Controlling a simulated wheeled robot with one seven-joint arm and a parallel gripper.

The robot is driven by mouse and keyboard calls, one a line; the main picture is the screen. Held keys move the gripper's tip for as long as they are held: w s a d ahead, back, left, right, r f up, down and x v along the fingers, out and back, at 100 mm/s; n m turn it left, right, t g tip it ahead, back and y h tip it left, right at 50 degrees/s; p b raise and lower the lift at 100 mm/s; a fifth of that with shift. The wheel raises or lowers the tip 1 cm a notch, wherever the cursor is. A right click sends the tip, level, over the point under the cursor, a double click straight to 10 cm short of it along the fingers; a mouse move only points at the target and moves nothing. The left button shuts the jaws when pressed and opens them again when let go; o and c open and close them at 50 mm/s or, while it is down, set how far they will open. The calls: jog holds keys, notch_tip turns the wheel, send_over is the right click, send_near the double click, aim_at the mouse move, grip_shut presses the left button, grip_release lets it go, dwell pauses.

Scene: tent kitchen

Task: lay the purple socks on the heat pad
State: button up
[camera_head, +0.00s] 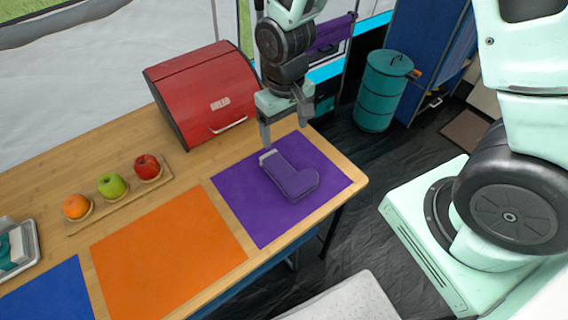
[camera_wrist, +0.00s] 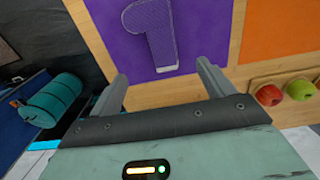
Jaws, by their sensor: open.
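The purple socks (camera_head: 289,176) lie folded and flat on the purple mat (camera_head: 254,222), with their light cuff toward the bread box. They also show in the wrist view (camera_wrist: 151,34) on the purple mat (camera_wrist: 200,28), beyond my fingers. My gripper (camera_head: 284,132) is open and empty, above the far edge of the purple mat. In the wrist view its two fingers (camera_wrist: 162,82) stand apart, with the sock cuff between and past them. Which of the coloured mats is the heat pad cannot be told from these frames.
An orange mat (camera_head: 168,255) and a blue mat (camera_head: 48,295) lie left of the purple one. A red bread box (camera_head: 202,95) stands close behind my gripper. A wooden board (camera_head: 127,191) holds fruit. A metal tray (camera_head: 32,247) is at the left edge.

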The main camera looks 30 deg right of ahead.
send_over(283, 171)
jog(key=f, duration=1.1)
jog(key=shift+s+d+f, duration=0.1)
jog(key=shift+s+d, duration=0.05)
jog(key=shift+d, duration=0.05)
jog(key=shift+a+f+p, duration=0.15)
jog(key=shift+f+p, duration=0.6)
jog(key=shift+f, duration=1.85)
jog(key=c, duration=1.2)
jog(key=shift+o, duration=0.2)
jog(key=shift+r, duration=0.2)
